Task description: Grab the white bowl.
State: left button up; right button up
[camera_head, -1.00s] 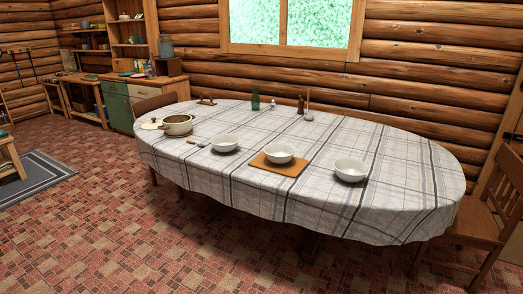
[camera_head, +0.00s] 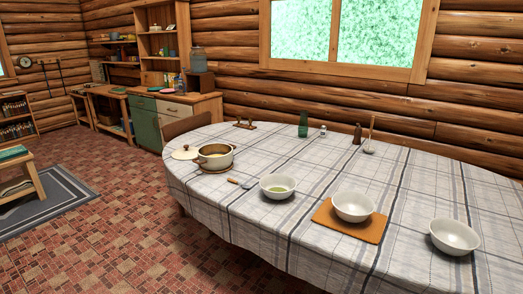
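Three white bowls stand upright along the near side of an oval table (camera_head: 290,235) with a plaid cloth. The left white bowl (camera_head: 277,187) has something greenish inside. The middle white bowl (camera_head: 353,206) sits on a wooden board (camera_head: 345,228) and looks empty. The right white bowl (camera_head: 454,237) stands on the cloth and looks empty. Which one the task means cannot be told from the view. Neither of my grippers is in view.
A pot (camera_head: 215,156) with its lid (camera_head: 185,153) beside it stands at the table's left end, with a ladle (camera_head: 238,183) nearby. A green bottle (camera_head: 303,125), a shaker (camera_head: 323,131) and a pepper mill (camera_head: 357,134) stand at the back. The brick floor (camera_head: 120,225) at left is open.

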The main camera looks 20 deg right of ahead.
aim_at(452, 237)
jog(key=i+j+z, duration=0.1)
jog(key=i+z, duration=0.25)
jog(key=z, duration=0.15)
jog(key=i+j+z, duration=0.25)
jog(key=z, duration=0.2)
jog(key=i+j+z, duration=0.5)
jog(key=k+l, duration=0.1)
